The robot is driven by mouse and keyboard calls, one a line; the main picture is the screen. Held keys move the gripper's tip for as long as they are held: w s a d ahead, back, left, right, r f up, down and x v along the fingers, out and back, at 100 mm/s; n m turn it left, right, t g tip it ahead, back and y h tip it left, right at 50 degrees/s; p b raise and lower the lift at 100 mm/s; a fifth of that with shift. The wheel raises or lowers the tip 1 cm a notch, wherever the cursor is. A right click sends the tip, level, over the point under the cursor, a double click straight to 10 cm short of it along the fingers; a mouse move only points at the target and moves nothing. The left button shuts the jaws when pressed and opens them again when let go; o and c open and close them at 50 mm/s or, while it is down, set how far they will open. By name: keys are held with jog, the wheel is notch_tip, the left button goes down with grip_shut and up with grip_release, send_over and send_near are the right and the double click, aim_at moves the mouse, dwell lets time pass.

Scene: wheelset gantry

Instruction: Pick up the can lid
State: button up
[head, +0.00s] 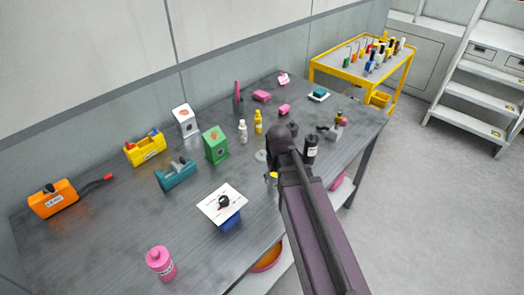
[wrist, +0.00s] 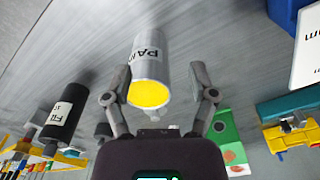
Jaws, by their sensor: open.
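A pale flat disc (head: 261,156), which looks like the can lid, lies on the grey table near the end of my arm. The arm partly hides the area around it. I cannot make out the lid in the wrist view. A pale paint can (wrist: 151,58) with a yellow top face shows between my fingers in the wrist view; its yellow top also shows beside my arm in the head view (head: 271,176). My gripper (wrist: 160,69) is open, its two fingers on either side of the can in the picture. I cannot tell how far it is from the can. In the head view my arm hides the gripper.
A black bottle (head: 311,149) stands right of my arm. A green box (head: 215,145), white bottle (head: 242,131) and yellow bottle (head: 258,122) stand to the left and behind. A white card on a blue block (head: 222,207) stands nearer. The table's front left is mostly clear.

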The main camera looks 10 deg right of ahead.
jog(key=w+r+n+p, duration=0.1)
jog(key=w+r+n, duration=0.1)
jog(key=w, duration=0.9)
jog(key=w+r+n+p, duration=0.2)
jog(key=w+n, duration=0.2)
jog(key=w, duration=0.8)
jog(key=shift+w+r, duration=0.2)
jog(key=shift+r, duration=0.15)
jog(key=shift+a+f, duration=0.1)
jog(key=shift+f, duration=0.05)
jog(key=b, duration=0.8)
send_over(262, 151)
notch_tip(262, 151, down, 8)
jog(key=shift+f, duration=0.2)
jog(key=shift+f+b, duration=0.1)
jog(key=shift+b, duration=0.2)
jog(key=shift+f+b, duration=2.45)
jog(key=shift+f, duration=0.05)
grip_shut()
